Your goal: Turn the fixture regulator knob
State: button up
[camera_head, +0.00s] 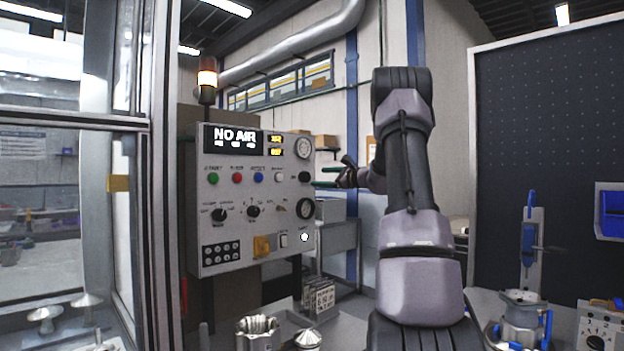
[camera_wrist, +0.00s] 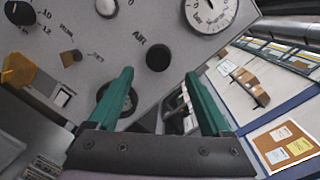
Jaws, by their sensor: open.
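A grey control panel (camera_head: 235,235) faces me in the head view. A round black knob (camera_head: 305,177) labelled AIR sits on its right side, between two gauges. The same knob (camera_wrist: 158,58) shows in the wrist view, just beyond the gap between my fingertips. My gripper (camera_head: 316,177) has two green fingers, spread and empty, level with this knob at the panel's right edge. In the wrist view my gripper (camera_wrist: 158,76) points at the panel. I cannot tell how far the tips are from the knob. No fixture label is legible.
The upper gauge (camera_head: 303,147) and lower gauge (camera_head: 305,208) flank the knob. The display (camera_head: 233,138) reads NO AIR. Coloured buttons and a yellow switch (camera_head: 262,246) are to the left. Metal parts (camera_head: 258,330) stand below; a small box with a knob (camera_head: 597,330) stands right.

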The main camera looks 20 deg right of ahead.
aim_at(308, 178)
jog(key=x, duration=0.6)
jog(key=shift+w+a, duration=0.1)
jog(key=shift+a, duration=0.15)
grip_shut()
jog(key=shift+m, duration=0.3)
jog(key=m, duration=0.3)
jog(key=shift+f+m, duration=0.1)
jog(key=shift+m, duration=0.3)
jog(key=m, duration=0.4)
jog(key=shift+m+t, duration=0.4)
jog(key=m, duration=0.4)
jog(key=shift+f+m, duration=0.1)
jog(key=shift+m, duration=0.3)
jog(key=shift+m+t+h, duration=0.3)
jog(key=shift+m+h, duration=0.3)
jog(key=shift+m, duration=1.7)
